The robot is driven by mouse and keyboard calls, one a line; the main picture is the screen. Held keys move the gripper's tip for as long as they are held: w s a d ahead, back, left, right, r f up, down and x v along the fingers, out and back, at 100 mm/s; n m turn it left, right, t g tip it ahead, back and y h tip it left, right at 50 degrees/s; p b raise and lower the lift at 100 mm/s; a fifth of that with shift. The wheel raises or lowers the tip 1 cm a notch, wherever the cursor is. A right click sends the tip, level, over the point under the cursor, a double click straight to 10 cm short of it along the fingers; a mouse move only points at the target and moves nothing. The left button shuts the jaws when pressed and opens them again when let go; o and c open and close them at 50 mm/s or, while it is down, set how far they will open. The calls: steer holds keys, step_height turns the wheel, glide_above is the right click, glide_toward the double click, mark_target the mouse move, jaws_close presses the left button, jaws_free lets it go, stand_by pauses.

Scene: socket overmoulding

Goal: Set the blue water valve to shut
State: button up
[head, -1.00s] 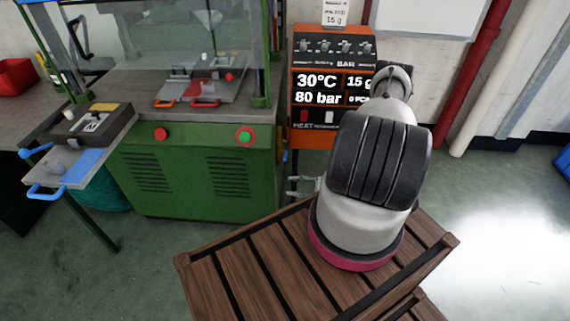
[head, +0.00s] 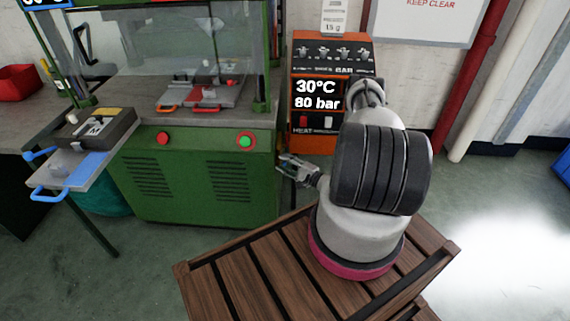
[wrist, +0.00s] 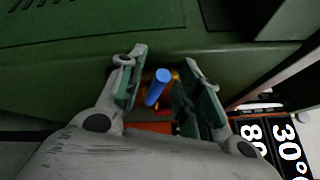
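The blue valve handle (wrist: 157,88) shows in the wrist view as a short blue cylinder, with orange and yellow parts behind it, low beside the green machine. My gripper (wrist: 164,60) is open, its two fingers on either side of the handle with a gap to each. I cannot tell how deep the handle sits between them. In the head view my gripper (head: 287,168) is beside the right end of the green cabinet, and the valve is hidden there. Which way the valve is set cannot be told.
The green press (head: 200,185) stands to the left of my gripper. The orange control unit (head: 300,70) stands behind my arm and reads 30°C and 80 bar. A wooden slatted stand (head: 240,275) is below my arm. A tool plate with blue handles (head: 75,165) is at left.

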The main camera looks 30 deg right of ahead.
steer(key=shift+w+a, duration=0.1)
steer(key=shift+w, duration=0.1)
jaws_close()
steer(key=shift+w+r+m+g, duration=0.1)
steer(key=shift+r+m+g, duration=0.2)
steer(key=shift+r+m, duration=0.1)
steer(key=shift+w+r+m+g, duration=0.15)
steer(key=shift+r+m+g, duration=0.15)
steer(key=shift+m+g, duration=0.35)
jaws_free()
steer(key=shift+d, duration=0.2)
